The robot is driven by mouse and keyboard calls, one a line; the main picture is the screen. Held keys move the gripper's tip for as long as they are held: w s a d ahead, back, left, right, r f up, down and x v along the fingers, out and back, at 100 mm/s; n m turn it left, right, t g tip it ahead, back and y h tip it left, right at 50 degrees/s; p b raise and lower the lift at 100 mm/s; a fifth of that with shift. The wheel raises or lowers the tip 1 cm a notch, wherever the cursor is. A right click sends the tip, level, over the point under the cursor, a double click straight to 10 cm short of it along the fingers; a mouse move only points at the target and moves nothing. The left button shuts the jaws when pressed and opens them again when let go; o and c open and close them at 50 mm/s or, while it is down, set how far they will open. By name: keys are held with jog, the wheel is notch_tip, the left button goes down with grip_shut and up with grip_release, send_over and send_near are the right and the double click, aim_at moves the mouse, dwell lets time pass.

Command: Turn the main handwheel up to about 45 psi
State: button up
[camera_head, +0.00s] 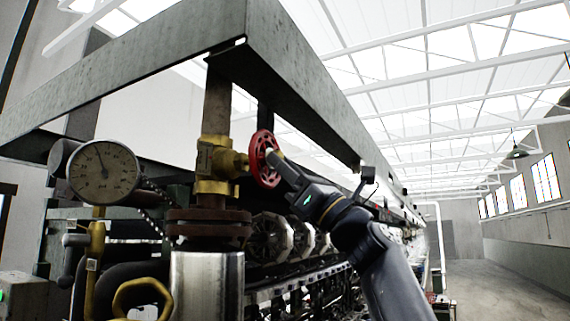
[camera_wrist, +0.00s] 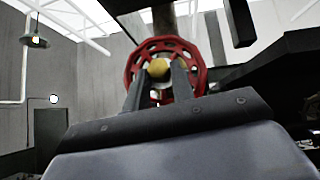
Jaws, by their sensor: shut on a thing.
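The red handwheel (camera_head: 264,159) sits on a brass valve (camera_head: 216,165) on a vertical pipe, below a grey steel beam. My gripper (camera_head: 277,157) reaches it from the right and is shut at the wheel's centre. In the wrist view the red handwheel (camera_wrist: 198,62) faces me, with its yellow hub (camera_wrist: 158,68) between the two fingertips of my gripper (camera_wrist: 160,76). A round dial gauge (camera_head: 103,172) stands to the left of the valve. Its dark needle points up and slightly left; its figures are too small to read.
A grey steel beam (camera_head: 300,75) runs just above the valve and away to the right. A yellow hexagonal ring (camera_head: 142,298) is at the lower left, beside a shiny metal cylinder (camera_head: 207,285). Machinery lies behind my arm. Open floor (camera_head: 510,285) lies to the right.

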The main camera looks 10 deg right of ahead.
jog(key=shift+w+d+r+n+g+y+p, duration=0.1)
jog(key=shift+n+g+y, duration=0.2)
jog(key=shift+n+g, duration=0.9)
jog(key=shift+w+d+n+g+y+p, duration=0.15)
jog(key=shift+n+g+y, duration=0.15)
jog(key=shift+n+g, duration=0.85)
jog(key=shift+s+a+r+n+g+y+p, duration=0.1)
jog(key=shift+n+g+y, duration=0.2)
jog(key=shift+n+g, duration=0.9)
jog(key=shift+f+n, duration=0.1)
jog(key=shift+n, duration=0.35)
jog(key=o, duration=1)
jog(key=shift+w, duration=0.1)
jog(key=b+v, duration=0.5)
jog(key=v, duration=0.6)
